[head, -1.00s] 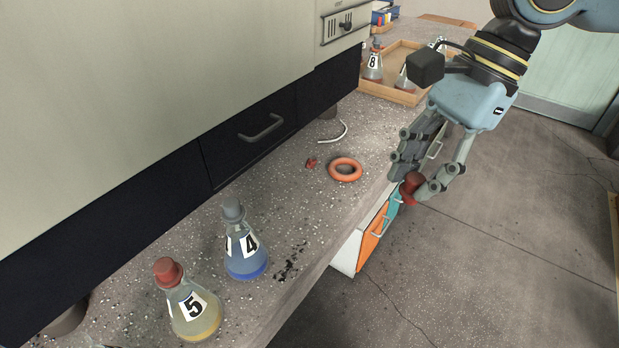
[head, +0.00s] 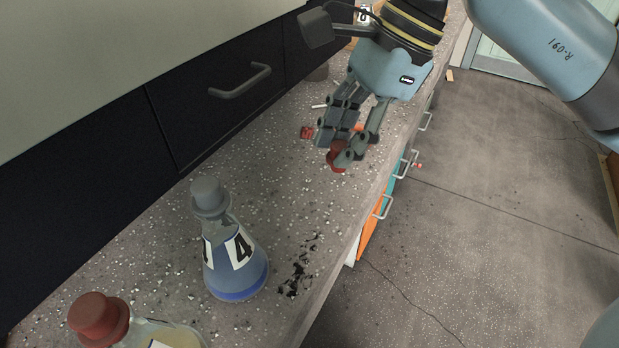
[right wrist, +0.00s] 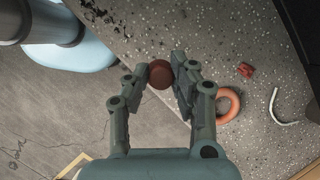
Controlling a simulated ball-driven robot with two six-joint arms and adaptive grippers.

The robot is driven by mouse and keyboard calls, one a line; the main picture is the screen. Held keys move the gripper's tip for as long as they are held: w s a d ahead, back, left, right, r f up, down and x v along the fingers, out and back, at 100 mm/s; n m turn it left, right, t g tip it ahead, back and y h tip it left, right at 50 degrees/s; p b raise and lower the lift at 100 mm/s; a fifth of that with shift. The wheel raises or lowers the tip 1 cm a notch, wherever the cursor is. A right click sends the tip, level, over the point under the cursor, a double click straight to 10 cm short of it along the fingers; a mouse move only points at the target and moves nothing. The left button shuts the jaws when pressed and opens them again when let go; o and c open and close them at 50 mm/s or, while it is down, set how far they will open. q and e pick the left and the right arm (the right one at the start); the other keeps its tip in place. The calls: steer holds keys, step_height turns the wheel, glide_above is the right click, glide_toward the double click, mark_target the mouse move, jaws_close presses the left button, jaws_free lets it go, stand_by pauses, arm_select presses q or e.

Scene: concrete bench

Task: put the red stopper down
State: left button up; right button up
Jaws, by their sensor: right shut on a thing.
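My right gripper (head: 340,148) is shut on the red stopper (head: 335,161). In the head view they appear over the bench top (head: 274,172), near its front edge. In the right wrist view the stopper (right wrist: 160,73) sits between the fingertips of the gripper (right wrist: 163,80), with the bench behind it. I cannot tell how high it is above the bench. My left gripper is not in view.
Flask 4 (head: 233,255) with a grey stopper and a red-stoppered flask (head: 155,337) stand nearer on the bench. A small red piece (head: 306,132), an orange ring (right wrist: 234,96) and a white curved piece (right wrist: 282,110) lie near the gripper. Bench between flask 4 and gripper is clear.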

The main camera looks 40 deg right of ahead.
steer(key=w, duration=0.1)
steer(key=w+a+f, duration=0.2)
steer(key=shift+w+f+b, duration=0.15)
steer(key=shift+w+b, duration=0.05)
steer(key=shift+b, duration=0.2)
steer(key=shift+w+f, duration=0.15)
steer(key=shift+w, duration=0.05)
steer(key=shift+f, duration=0.15)
step_height(320, 180, down, 4)
steer(key=shift+r+b, duration=0.2)
steer(key=shift+b, duration=0.25)
steer(key=shift+f, duration=0.15)
steer(key=o, duration=0.8)
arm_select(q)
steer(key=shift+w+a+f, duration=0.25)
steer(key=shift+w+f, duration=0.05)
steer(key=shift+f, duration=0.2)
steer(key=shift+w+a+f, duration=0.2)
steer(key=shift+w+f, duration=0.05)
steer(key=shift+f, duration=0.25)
